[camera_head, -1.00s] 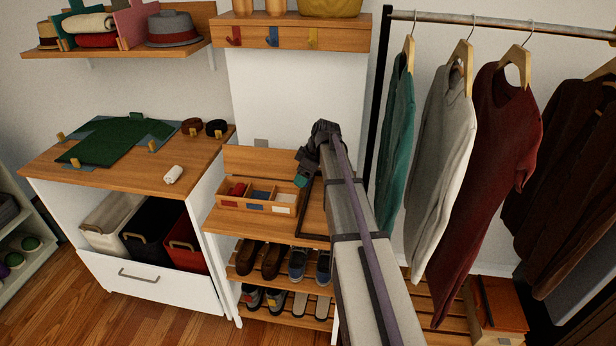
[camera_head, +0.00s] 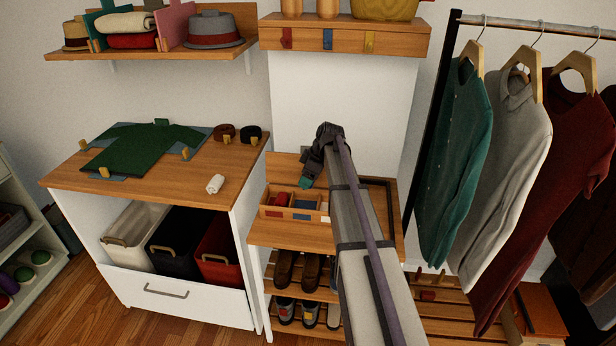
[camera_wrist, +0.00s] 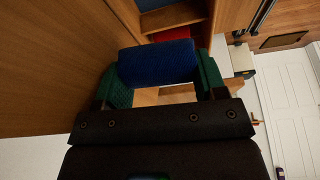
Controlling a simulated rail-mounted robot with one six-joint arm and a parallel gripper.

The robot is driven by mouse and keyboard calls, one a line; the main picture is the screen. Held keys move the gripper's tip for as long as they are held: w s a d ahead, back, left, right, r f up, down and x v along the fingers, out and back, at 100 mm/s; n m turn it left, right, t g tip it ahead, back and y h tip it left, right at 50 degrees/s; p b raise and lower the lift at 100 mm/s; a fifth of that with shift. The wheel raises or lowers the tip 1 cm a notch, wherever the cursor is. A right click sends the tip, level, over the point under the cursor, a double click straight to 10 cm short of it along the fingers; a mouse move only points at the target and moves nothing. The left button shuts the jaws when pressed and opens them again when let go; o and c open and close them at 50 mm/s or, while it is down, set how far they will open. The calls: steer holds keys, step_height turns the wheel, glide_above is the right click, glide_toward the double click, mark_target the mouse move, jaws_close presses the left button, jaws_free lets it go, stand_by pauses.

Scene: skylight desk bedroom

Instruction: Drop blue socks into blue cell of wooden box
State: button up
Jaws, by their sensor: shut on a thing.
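The blue socks (camera_wrist: 158,62) are a rolled dark-blue bundle between the two green fingers of my gripper (camera_wrist: 160,76), which is shut on them in the wrist view. In the head view my gripper (camera_head: 306,182) is above the middle of the wooden box (camera_head: 280,214), and the socks cannot be made out there. The box has a red cell at left, a blue cell (camera_head: 304,205) in the middle and a pale one at right, partly behind my arm. In the wrist view the blue cell (camera_wrist: 152,4) and red cell (camera_wrist: 182,38) show beyond the socks.
The box stands on a wooden bench (camera_head: 280,234) above shoe racks. A taller dresser (camera_head: 75,175) at left holds a green sweater (camera_head: 140,148) and a white roll (camera_head: 215,184). Hanging clothes (camera_head: 500,140) are at right. A hook rail (camera_head: 345,40) is above.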

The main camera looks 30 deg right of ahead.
steer(key=shift+f, duration=0.6)
steer(key=shift+r, duration=0.1)
steer(key=o, duration=1)
steer(key=p+v, duration=1)
steer(key=v, duration=0.1)
steer(key=shift+w+a, duration=0.1)
steer(key=shift+a, duration=0.05)
